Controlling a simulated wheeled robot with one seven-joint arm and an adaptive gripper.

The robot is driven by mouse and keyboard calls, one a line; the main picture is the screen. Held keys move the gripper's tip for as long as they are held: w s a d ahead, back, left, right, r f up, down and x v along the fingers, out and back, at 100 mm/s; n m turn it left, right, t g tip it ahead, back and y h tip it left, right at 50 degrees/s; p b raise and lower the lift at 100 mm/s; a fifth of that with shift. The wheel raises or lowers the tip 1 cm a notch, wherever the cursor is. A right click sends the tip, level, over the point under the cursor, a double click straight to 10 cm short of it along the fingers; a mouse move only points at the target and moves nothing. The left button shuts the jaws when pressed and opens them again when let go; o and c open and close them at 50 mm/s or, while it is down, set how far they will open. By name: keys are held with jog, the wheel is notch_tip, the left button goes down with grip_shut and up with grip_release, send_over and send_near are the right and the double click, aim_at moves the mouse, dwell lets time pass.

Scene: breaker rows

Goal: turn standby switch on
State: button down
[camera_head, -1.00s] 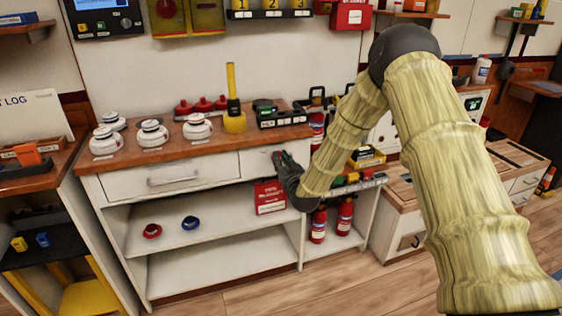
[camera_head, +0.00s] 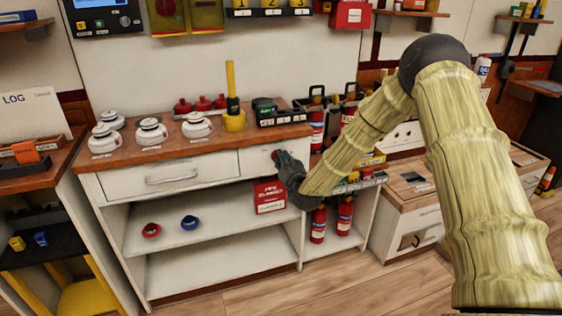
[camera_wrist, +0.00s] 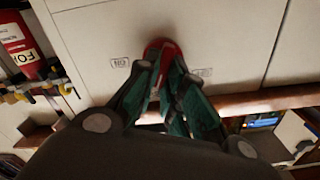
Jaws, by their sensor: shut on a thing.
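In the wrist view a red knob (camera_wrist: 161,46) stands on a pale panel, with a small label (camera_wrist: 120,63) on its left and another (camera_wrist: 203,72) on its right. The lettering is too blurred to read surely. My gripper (camera_wrist: 163,68) has its green fingers closed around the knob, hiding its lower part. In the head view my gripper (camera_head: 279,154) is at the white front right of the drawer, under the wooden counter. The knob is hidden there, and I cannot tell which way it points.
The wooden counter (camera_head: 150,158) above holds white lidded pots and a yellow post (camera_head: 233,120). Red extinguishers (camera_head: 319,222) stand to the right. Open shelves (camera_head: 200,243) lie below.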

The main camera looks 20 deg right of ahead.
jog(key=shift+d+f+m+b, duration=0.2)
jog(key=shift+m+b, duration=0.85)
jog(key=shift+m, duration=1.1)
jog(key=shift+d+f+m+b, duration=0.1)
jog(key=shift+f+m+b, duration=0.15)
jog(key=shift+m+b, duration=1.4)
jog(key=shift+d+f+m+b, duration=0.2)
jog(key=shift+m+b, duration=0.3)
jog(key=shift+m, duration=2.2)
jog(key=shift+a, duration=0.1)
jog(key=c, duration=1.5)
grip_release()
jog(key=shift+r, duration=0.1)
jog(key=shift+s, duration=0.1)
jog(key=s, duration=1.1)
jog(key=shift+s+d, duration=0.2)
jog(key=shift+s, duration=0.2)
